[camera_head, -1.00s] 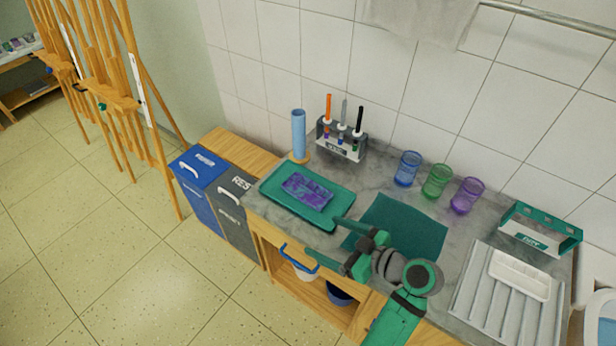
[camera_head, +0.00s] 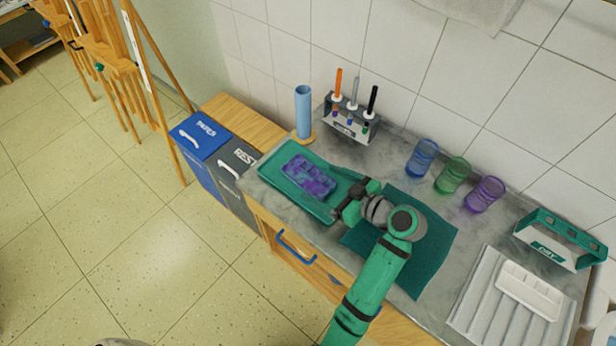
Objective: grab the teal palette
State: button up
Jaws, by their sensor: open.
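A teal rectangular tray (camera_head: 272,172), the only teal palette-like thing I see, lies flat on the grey counter. A purple and blue mottled rectangular block (camera_head: 309,176) lies in it. My gripper (camera_head: 341,198) is open at the right end of the tray, with its fingers pointing left. Its fingers and wrist hide part of the tray's right end. I cannot tell whether the fingers touch the rim or hang above it. The purple block is left of the fingers, apart from them.
A dark teal mat (camera_head: 428,240) lies under my wrist. A blue cylinder (camera_head: 303,112) and a marker rack (camera_head: 350,119) stand behind the tray. Blue (camera_head: 422,158), green (camera_head: 452,175) and purple (camera_head: 485,194) cups stand at the wall. A white drainer (camera_head: 510,300) is at right.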

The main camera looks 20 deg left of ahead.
aim_at(301, 172)
jog(key=shift+w+x, duration=0.2)
jog(key=shift+x, duration=2.4)
jog(key=shift+d, duration=0.1)
jog(key=shift+c, duration=0.6)
